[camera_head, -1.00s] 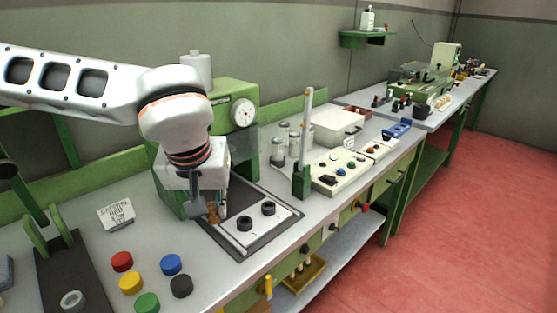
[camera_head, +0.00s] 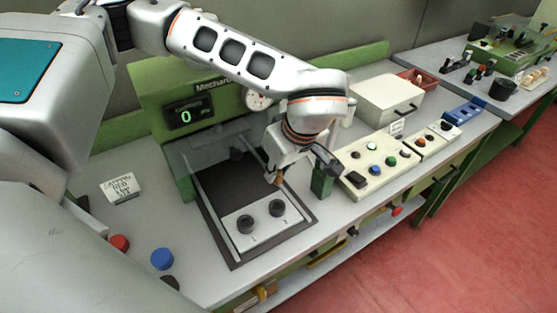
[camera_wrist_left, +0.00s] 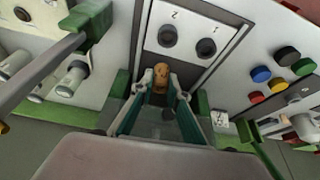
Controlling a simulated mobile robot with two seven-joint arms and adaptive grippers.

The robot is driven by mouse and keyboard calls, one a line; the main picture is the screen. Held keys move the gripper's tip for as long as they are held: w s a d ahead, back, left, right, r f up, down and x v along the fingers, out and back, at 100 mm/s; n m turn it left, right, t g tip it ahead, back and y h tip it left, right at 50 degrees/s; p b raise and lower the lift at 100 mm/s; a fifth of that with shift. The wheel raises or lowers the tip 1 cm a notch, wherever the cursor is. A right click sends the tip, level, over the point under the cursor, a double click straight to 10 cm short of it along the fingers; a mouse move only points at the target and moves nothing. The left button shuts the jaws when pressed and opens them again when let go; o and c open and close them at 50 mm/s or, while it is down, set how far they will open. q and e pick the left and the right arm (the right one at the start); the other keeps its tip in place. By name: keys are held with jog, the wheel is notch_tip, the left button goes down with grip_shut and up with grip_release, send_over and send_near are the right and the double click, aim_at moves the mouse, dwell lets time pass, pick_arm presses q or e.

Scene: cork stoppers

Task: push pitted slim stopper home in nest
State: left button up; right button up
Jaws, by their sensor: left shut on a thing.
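My left gripper (camera_head: 274,172) is shut on a small brown cork stopper (camera_head: 279,181) and holds it above the back right part of the press bed. In the left wrist view the stopper (camera_wrist_left: 162,73) sits between the fingertips (camera_wrist_left: 161,88), its end poking out; its surface looks speckled. A white plate (camera_head: 262,229) on the bed carries two black round nests, nest 1 (camera_head: 246,224) and nest 2 (camera_head: 278,208). They also show in the left wrist view, nest 2 (camera_wrist_left: 168,36) and nest 1 (camera_wrist_left: 206,48). The stopper is apart from both. My right gripper is out of view.
A green press with a display (camera_head: 187,113) and a clear guard stands behind the bed. A green post (camera_head: 322,180) stands close right of my gripper, beside a button panel (camera_head: 376,165). Red (camera_head: 120,243) and blue (camera_head: 162,259) caps lie at front left.

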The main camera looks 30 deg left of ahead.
aim_at(278, 184)
pick_arm(q)
jog(key=shift+s+d+f+n, duration=0.2)
jog(key=shift+s+f+n, duration=0.15)
jog(key=shift+s+n, duration=0.15)
jog(key=shift+w+f, duration=0.1)
jog(key=shift+f, duration=1.45)
jog(key=shift+f+b, duration=0.55)
jog(key=shift+f, duration=0.15)
jog(key=shift+f+b, duration=0.3)
jog(key=shift+f, duration=0.7)
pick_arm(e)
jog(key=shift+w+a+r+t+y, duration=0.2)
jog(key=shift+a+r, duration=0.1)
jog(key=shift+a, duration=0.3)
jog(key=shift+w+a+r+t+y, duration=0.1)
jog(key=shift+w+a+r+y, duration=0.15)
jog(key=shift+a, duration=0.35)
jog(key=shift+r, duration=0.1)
pick_arm(q)
jog(key=shift+b, duration=0.4)
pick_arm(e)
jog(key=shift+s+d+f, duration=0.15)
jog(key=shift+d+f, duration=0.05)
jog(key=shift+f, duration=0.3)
